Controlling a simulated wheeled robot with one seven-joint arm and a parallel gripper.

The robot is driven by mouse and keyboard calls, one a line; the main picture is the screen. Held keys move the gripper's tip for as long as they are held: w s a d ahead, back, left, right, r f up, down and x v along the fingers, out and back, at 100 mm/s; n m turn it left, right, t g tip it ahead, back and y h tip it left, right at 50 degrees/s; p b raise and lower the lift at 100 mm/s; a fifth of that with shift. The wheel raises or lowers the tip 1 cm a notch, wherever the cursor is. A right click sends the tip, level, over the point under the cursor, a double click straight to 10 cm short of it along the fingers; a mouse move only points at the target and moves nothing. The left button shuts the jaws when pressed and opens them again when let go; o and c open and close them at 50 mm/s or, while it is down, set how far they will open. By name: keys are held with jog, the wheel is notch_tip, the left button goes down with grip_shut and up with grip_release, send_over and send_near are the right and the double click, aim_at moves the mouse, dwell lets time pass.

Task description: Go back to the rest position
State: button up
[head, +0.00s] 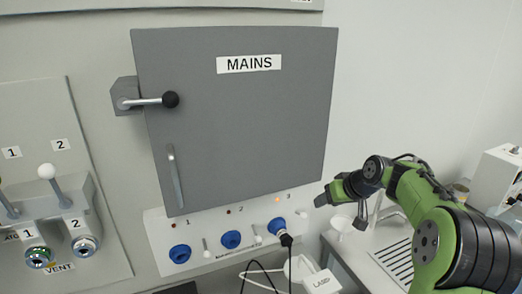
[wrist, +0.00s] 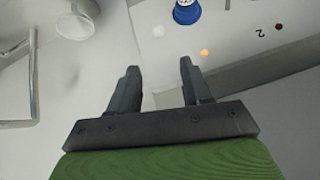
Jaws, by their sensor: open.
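My gripper (wrist: 158,80) is open, with two dark fingers apart and nothing between them in the wrist view. In the head view my gripper (head: 322,199) is at the end of my green and black arm, just right of the socket panel and below the right edge of the grey MAINS cabinet door (head: 240,110). It looks apart from the panel and the door. The door is shut, and its handle with a black knob (head: 170,99) points right.
The socket panel (head: 200,226) has several blue sockets; a dark plug (head: 285,239) sits in the right one, beneath a lit orange lamp (head: 277,199). A tap (head: 372,212) and a white cup (head: 342,223) are near my arm. Valves with white-knobbed levers (head: 47,172) are at left.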

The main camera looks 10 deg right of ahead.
jog(key=s+a+r+g+h+b, duration=0.2)
jog(key=s+a+r, duration=0.1)
jog(key=s+a, duration=1.15)
jog(key=s+f, duration=0.3)
jog(key=s, duration=0.6)
jog(key=s+a+f+b, duration=0.1)
jog(key=s+f, duration=0.2)
jog(key=s, duration=0.7)
jog(key=shift+m+b, duration=0.3)
jog(key=shift+s, duration=0.1)
